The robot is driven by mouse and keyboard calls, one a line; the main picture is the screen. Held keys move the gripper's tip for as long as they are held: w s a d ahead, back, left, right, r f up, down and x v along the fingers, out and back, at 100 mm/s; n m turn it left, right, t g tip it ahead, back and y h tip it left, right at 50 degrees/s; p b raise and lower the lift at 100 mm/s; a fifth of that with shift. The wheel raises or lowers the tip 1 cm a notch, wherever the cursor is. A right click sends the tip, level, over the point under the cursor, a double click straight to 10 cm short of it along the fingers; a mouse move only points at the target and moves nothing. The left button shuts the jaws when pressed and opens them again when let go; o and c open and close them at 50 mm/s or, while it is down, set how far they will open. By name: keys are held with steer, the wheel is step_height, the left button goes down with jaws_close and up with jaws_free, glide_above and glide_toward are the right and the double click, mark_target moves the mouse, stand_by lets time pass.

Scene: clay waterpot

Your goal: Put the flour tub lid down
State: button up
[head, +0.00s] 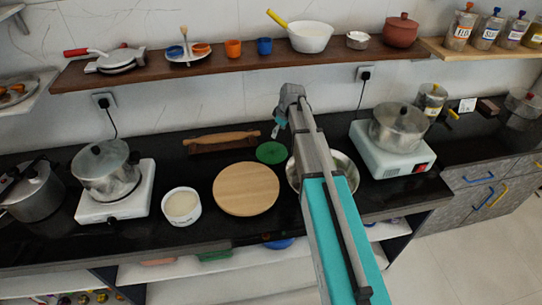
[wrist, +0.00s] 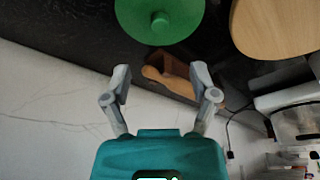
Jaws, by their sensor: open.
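The green flour tub lid (head: 270,153) lies on the black counter, just behind the round wooden board (head: 246,189). In the wrist view the lid (wrist: 160,22) shows its round knob at the top of the picture, clear of my fingers. My gripper (wrist: 160,72) is open with nothing between its fingertips. In the head view my gripper (head: 278,128) is small and partly hidden by my arm, close behind the lid. A white tub (head: 181,207) with pale contents, apparently flour, stands uncovered left of the board.
A rolling pin on its wooden stand (head: 222,142) lies left of the lid at the wall. A metal bowl (head: 345,170) sits to the right, partly behind my arm. A pot on a white stove (head: 395,150) stands farther right. A loaded wooden shelf (head: 210,65) runs above.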

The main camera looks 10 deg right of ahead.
mark_target(272, 147)
steer(key=shift+b+x, duration=2.7)
steer(key=shift+x, duration=0.4)
steer(key=shift+b+x, duration=2.5)
steer(key=shift+x, duration=0.1)
steer(key=shift+a, duration=0.1)
jaws_close()
